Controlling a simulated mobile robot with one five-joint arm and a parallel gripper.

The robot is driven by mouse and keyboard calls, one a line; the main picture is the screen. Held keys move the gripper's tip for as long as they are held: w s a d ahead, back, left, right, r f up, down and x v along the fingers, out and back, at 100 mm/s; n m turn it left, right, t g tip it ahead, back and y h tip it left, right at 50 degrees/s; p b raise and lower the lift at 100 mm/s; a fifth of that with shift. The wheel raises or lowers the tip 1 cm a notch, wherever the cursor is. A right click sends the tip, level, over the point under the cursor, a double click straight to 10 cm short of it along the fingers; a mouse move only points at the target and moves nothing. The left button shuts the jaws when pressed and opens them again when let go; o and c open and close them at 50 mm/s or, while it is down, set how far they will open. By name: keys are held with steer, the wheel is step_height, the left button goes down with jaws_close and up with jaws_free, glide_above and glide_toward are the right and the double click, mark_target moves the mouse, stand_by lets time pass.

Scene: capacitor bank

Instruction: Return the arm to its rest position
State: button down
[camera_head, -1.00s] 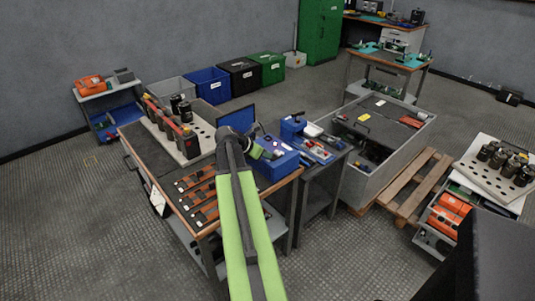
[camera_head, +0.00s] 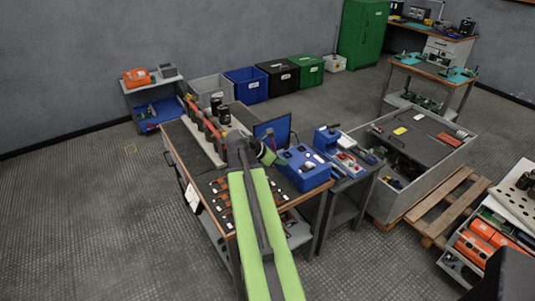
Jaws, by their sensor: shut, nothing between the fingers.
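My green arm (camera_head: 262,225) reaches up from the bottom of the head view, over the front of the wooden-edged workbench. My gripper (camera_head: 272,158) is at its far end, small and dark with a green part beside it. It is just left of a blue box (camera_head: 305,178), in front of a dark panel (camera_head: 272,131). The fingers are hard to make out; the gripper appears shut and empty. I cannot tell whether it touches anything. The arm hides part of the workbench (camera_head: 181,150).
Dark cylinders and red-topped parts stand on a pale perforated board (camera_head: 207,142) on the bench. A side table with blue trays (camera_head: 340,158), a large grey crate (camera_head: 428,178) and a wooden pallet (camera_head: 450,205) stand to the right. The floor at left (camera_head: 80,220) is open.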

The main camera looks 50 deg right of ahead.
steer(key=w+a+n+t+y+p, duration=0.1)
steer(key=w+a, duration=0.5)
steer(key=a, duration=0.4)
steer(key=w+a+f+t+y, duration=0.1)
steer(key=w+a+t, duration=0.1)
steer(key=w+a, duration=0.5)
steer(key=w+a+n+t+p, duration=0.1)
steer(key=w+a, duration=0.3)
steer(key=a, duration=0.8)
steer(key=s+a+f+m+y, duration=0.1)
steer(key=a+m+y, duration=0.1)
steer(key=a+m, duration=0.3)
steer(key=s+a+f+m+y, duration=0.1)
steer(key=a+m+y, duration=0.1)
steer(key=a+m, duration=0.4)
steer(key=s+a+f+m+g+y, duration=0.1)
steer(key=a+m, duration=0.4)
steer(key=a, duration=0.7)
steer(key=shift+s+a+f+y+p, duration=0.2)
steer(key=shift+s+f+y+p, duration=0.25)
steer(key=shift+y, duration=0.55)
